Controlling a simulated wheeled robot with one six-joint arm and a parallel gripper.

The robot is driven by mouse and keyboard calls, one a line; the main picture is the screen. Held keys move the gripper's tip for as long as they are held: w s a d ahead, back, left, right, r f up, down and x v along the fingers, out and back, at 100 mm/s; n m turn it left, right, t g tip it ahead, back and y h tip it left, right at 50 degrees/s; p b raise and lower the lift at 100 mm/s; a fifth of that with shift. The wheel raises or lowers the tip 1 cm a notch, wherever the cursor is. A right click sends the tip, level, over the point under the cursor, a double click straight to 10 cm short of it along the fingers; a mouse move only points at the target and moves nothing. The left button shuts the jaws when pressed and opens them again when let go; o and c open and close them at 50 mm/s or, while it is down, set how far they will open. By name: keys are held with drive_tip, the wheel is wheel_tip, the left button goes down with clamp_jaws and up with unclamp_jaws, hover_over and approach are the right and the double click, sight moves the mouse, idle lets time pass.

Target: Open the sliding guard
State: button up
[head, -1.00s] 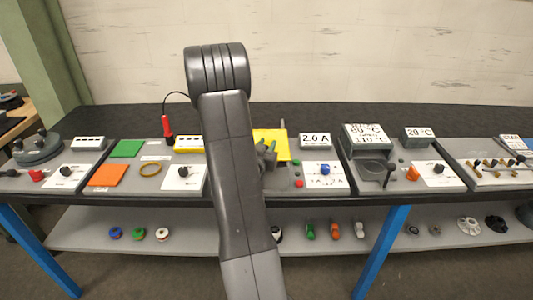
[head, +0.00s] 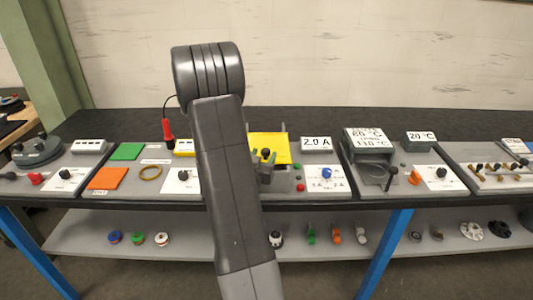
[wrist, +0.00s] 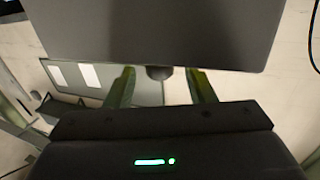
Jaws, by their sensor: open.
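The yellow guard panel (head: 270,147) stands behind the station left of the 2.0 A display, partly hidden by my arm. A dark round knob (head: 265,153) shows in front of it. My gripper (head: 262,160) is at this knob, partly hidden behind my arm. In the wrist view my two greenish fingers (wrist: 162,76) are apart, with a dark rounded knob (wrist: 158,72) between their tips. The gripper is open; a gap shows on each side of the knob. A large dark grey surface fills the top of that view; I cannot tell what it is.
The 2.0 A display (head: 316,143) and a white card with a blue knob (head: 326,174) are to the right. A red-handled probe (head: 168,130) and a green pad (head: 126,151) are to the left. A lower shelf (head: 195,240) holds several small parts.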

drive_tip(key=b+v, duration=0.1)
drive_tip(key=v, duration=0.8)
drive_tip(key=shift+b, duration=0.4)
drive_tip(key=shift+a, duration=0.1)
